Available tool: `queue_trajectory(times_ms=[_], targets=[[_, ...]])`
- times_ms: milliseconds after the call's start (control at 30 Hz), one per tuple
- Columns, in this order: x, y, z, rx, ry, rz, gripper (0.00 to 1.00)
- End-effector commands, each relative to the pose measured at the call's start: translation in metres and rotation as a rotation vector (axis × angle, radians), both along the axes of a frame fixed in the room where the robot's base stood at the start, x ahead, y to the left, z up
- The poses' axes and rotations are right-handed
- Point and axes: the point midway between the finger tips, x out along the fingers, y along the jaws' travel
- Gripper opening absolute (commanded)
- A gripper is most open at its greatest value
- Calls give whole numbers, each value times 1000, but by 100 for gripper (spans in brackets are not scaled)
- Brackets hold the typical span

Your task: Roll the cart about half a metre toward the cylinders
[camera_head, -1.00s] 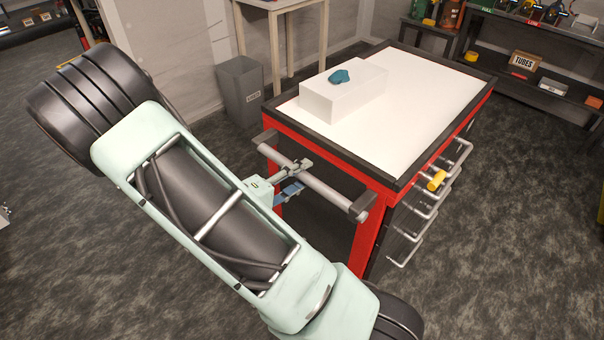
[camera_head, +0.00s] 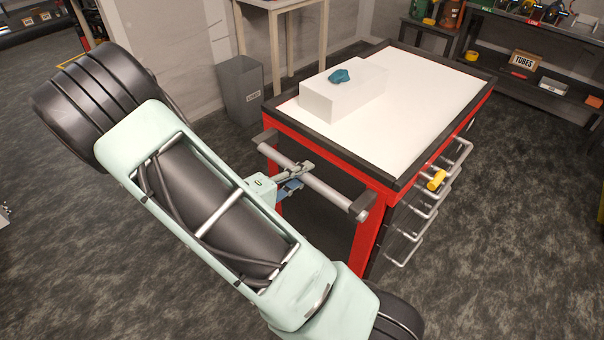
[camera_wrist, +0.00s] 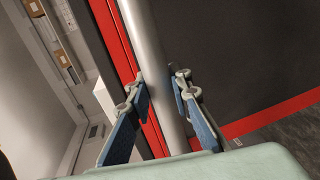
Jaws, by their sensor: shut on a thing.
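The cart (camera_head: 376,187) is a red-framed cart with a white top, a dark rim and drawers with silver handles on its right side. A grey push bar (camera_head: 325,190) runs along its near end; it also shows in the wrist view (camera_wrist: 150,50). My gripper (camera_head: 297,178) is at the middle of the bar. In the wrist view my gripper's blue-padded fingers (camera_wrist: 160,112) stand on either side of the bar, shut on it. The cylinders (camera_head: 452,14) appear partly at the top edge, orange and green, cut off by the frame.
A white box (camera_head: 338,100) with a teal item (camera_head: 339,76) lies on the cart top. A grey bin (camera_head: 241,91) stands left of the cart by a pale table (camera_head: 281,5). A dark shelf (camera_head: 500,78) with a TUBES box (camera_head: 526,64) stands beyond. Floor right of the cart is clear.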

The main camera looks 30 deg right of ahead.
Motion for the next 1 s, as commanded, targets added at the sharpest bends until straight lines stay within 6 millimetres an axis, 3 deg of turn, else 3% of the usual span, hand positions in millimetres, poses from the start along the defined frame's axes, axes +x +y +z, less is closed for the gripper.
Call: queue_trajectory(times_ms=[433,700,733,900,1000], targets=[[6,-16,-1,-2,-1,-1,0],[6,-16,0,0,0,-1,0],[5,-16,0,0,0,-1,20],[6,-15,0,0,0,0,37],[5,-15,0,0,0,0,37]])
